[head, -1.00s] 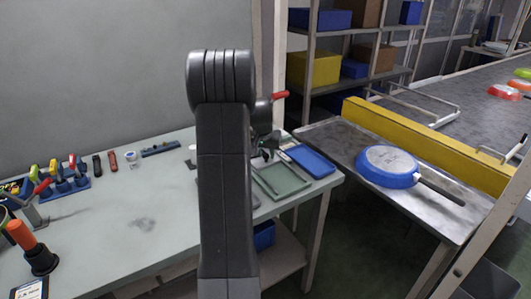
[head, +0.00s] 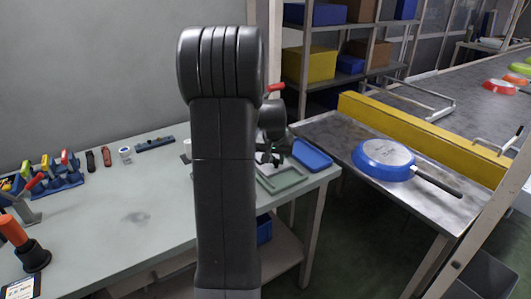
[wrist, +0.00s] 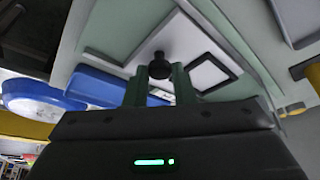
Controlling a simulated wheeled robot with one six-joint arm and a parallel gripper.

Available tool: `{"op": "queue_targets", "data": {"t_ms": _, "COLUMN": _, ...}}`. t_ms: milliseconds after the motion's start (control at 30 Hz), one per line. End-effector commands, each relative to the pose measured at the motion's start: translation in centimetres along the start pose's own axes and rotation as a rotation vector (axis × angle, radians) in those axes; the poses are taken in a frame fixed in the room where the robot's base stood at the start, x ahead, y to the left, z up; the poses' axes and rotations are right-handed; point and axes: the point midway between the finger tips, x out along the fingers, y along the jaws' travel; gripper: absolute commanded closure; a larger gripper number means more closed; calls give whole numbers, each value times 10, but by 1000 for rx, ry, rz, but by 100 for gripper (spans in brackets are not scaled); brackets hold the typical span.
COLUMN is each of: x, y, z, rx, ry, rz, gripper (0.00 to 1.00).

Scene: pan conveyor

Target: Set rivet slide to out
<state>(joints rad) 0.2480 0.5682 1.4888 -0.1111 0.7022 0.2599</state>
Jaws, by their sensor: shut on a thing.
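My gripper (wrist: 159,80) has its two green fingers on either side of a round black knob (wrist: 159,66) and is shut on it. I take the knob to be the rivet slide's handle. How far in or out the slide stands I cannot tell. In the head view my gripper (head: 268,157) is low over the right end of the bench, by the green tray (head: 285,181). The upright arm hides the spot left of it, and the knob is not visible there.
A blue tray (head: 312,155) lies behind the green tray at the bench's right end. A blue pan (head: 382,161) lies upside down on the metal table to the right. A red-tipped part (head: 275,87) shows behind my arm. The bench (head: 130,240) is clear at middle left.

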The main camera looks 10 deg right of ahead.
Motion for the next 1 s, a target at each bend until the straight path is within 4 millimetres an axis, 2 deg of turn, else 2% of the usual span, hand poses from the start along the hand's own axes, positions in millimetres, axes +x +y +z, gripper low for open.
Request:
{"op": "queue_targets", "data": {"t_ms": 33, "x": -3, "y": 11, "z": 9, "rx": 5, "ry": 1, "rz": 2, "gripper": 100}}
{"op": "queue_targets", "data": {"t_ms": 200, "x": -12, "y": 31, "z": 28, "rx": 3, "ry": 2, "rz": 1, "gripper": 100}}
{"op": "queue_targets", "data": {"t_ms": 600, "x": -14, "y": 37, "z": 34, "rx": 0, "ry": -3, "rz": 2, "gripper": 100}}
{"op": "queue_targets", "data": {"t_ms": 633, "x": -14, "y": 37, "z": 34, "rx": 0, "ry": -3, "rz": 2, "gripper": 71}}
{"op": "queue_targets", "data": {"t_ms": 667, "x": -14, "y": 37, "z": 34, "rx": 0, "ry": -3, "rz": 2, "gripper": 68}}
{"op": "queue_targets", "data": {"t_ms": 1000, "x": -14, "y": 36, "z": 33, "rx": 0, "ry": 0, "rz": 1, "gripper": 68}}
